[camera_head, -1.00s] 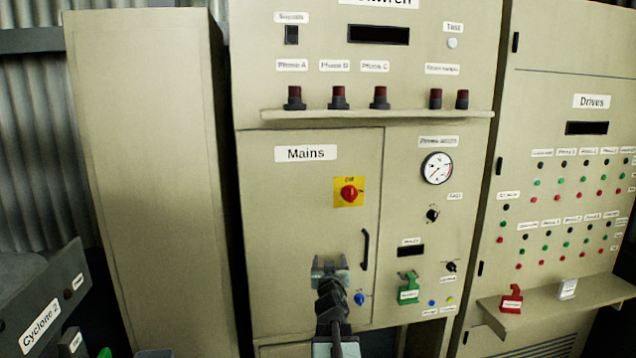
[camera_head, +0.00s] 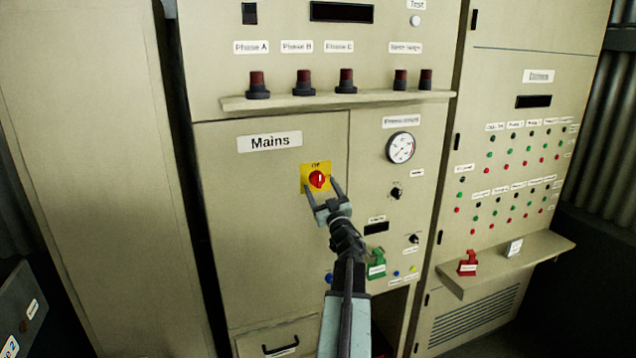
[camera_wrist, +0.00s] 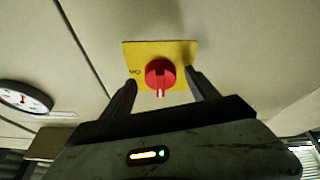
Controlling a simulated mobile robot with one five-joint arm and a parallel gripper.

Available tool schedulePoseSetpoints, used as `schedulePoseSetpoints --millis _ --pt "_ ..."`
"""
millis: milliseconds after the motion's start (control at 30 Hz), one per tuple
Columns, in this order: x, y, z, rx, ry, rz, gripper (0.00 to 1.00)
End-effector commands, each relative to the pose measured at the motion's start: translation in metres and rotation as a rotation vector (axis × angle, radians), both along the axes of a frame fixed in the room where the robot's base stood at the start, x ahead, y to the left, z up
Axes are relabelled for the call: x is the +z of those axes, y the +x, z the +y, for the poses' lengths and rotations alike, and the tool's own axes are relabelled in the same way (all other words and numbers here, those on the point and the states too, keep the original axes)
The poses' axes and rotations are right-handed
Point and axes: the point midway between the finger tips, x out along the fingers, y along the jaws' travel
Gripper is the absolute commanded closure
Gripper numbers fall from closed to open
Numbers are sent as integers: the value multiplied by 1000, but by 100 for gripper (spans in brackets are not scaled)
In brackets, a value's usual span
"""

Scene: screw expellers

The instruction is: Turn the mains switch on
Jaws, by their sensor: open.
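The mains switch is a round red knob (camera_head: 316,179) on a yellow plate (camera_head: 307,188), set in the beige panel door under the "Mains" label (camera_head: 269,141). A white mark shows on the knob. My gripper (camera_head: 321,188) is open, its two fingers reaching up towards the plate on either side of the knob. In the wrist view the red knob (camera_wrist: 160,73) sits between the spread fingertips of my gripper (camera_wrist: 160,82), over the yellow plate (camera_wrist: 126,57). I cannot tell whether the fingers touch the knob.
A shelf ledge (camera_head: 336,99) with dark red-topped knobs juts out above the door. A dial gauge (camera_head: 400,148), small knobs and a green tag (camera_head: 376,267) are to the right. A lower shelf (camera_head: 510,265) juts out from the right cabinet.

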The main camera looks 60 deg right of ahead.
Motion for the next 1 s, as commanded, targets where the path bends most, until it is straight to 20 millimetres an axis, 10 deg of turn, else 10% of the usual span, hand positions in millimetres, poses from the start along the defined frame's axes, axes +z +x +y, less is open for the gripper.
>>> schedulePoseSetpoints --millis 333,567,1000 --pt "5 11 -7 0 -1 1 34" --pt "5 11 -7 1 0 0 98" --pt "5 15 -3 5 44 -33 100"
